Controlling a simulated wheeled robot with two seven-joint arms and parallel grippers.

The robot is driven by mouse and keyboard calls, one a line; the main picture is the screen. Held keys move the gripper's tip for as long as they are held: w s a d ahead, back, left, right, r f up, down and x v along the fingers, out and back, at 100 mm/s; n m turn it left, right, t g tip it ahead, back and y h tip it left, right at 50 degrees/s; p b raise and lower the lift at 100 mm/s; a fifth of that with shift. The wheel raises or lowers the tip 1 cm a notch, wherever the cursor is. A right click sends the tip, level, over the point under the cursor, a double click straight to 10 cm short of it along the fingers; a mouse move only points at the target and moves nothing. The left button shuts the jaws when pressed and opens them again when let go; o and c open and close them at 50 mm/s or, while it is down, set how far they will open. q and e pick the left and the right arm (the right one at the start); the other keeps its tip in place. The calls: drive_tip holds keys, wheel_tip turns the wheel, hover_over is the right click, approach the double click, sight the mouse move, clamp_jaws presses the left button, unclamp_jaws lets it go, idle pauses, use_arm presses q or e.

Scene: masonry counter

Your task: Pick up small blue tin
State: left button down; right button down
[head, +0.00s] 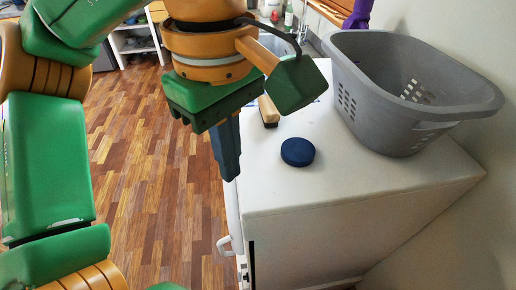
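The small blue tin (297,152) is round, flat and dark blue. It lies on the white counter top (350,190), left of the grey basket, with nothing covering it. My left gripper (230,172) hangs pointing down at the counter's left edge, to the left of the tin and apart from it. Its dark fingers overlap from this angle, so I cannot tell whether they are open or shut. Nothing shows held at their tips. My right gripper is not in view.
A grey plastic basket (385,108) stands right of the tin, near the wall. A tan and black brush-like object (268,110) lies behind the tin. Bottles (288,17) stand farther back. The counter front is clear; wooden floor (150,170) lies to the left.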

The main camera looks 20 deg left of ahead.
use_arm(q)
drive_tip(key=shift+s+r, duration=0.15)
drive_tip(key=shift+s, duration=0.05)
drive_tip(key=shift+c, duration=1.6)
unclamp_jaws()
wheel_tip(320, 180, up, 7)
drive_tip(key=p, duration=0.5)
drive_tip(key=o, duration=0.3)
drive_tip(key=shift+r, duration=0.15)
